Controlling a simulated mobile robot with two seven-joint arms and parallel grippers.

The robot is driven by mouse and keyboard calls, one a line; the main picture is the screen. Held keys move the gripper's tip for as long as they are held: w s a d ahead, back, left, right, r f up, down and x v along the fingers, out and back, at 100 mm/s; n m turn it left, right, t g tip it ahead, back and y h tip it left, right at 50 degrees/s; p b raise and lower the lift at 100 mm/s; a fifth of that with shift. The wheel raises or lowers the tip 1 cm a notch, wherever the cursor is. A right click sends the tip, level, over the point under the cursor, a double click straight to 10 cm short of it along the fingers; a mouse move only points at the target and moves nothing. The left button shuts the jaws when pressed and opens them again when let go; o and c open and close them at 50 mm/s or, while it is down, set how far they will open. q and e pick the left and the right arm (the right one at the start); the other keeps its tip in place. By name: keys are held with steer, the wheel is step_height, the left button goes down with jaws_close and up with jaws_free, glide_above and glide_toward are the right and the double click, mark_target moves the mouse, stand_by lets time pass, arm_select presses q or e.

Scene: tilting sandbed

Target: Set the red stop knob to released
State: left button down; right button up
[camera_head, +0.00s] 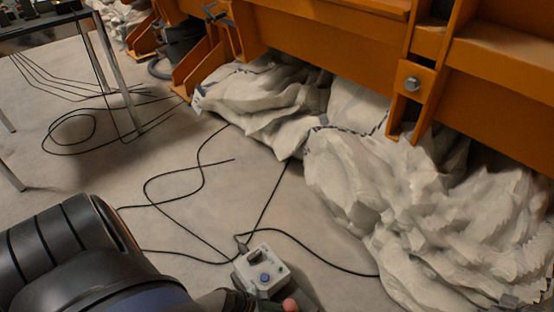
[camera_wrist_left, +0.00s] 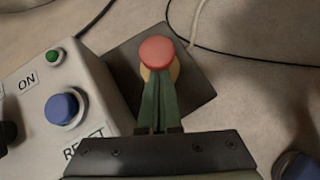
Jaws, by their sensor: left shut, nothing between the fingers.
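The red stop knob (camera_wrist_left: 157,52) sits on a yellow collar on a dark square plate (camera_wrist_left: 192,95). In the head view the knob (camera_head: 290,305) shows at the bottom edge, partly cut off. My left gripper (camera_wrist_left: 160,82) has its green fingers closed together, with nothing between them. In the left wrist view its fingertips overlap the knob's near side and hide part of the collar. I cannot tell whether they touch the knob. My right gripper is in neither view.
The light control box (camera_head: 262,268) stands beside the knob, with a blue reset button (camera_wrist_left: 62,108) and a green ON button (camera_wrist_left: 54,57). Black cables (camera_head: 330,262) run over the floor. White draped sheeting (camera_head: 400,190) lies under the orange frame (camera_head: 320,40).

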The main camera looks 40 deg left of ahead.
arm_select(q)
steer(key=shift+r, duration=0.1)
steer(key=p+v, duration=0.7)
steer(key=v, duration=0.5)
steer(key=shift+a, duration=0.2)
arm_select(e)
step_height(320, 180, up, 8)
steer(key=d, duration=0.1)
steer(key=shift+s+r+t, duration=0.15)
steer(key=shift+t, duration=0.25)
arm_select(q)
steer(key=shift+s, duration=0.1)
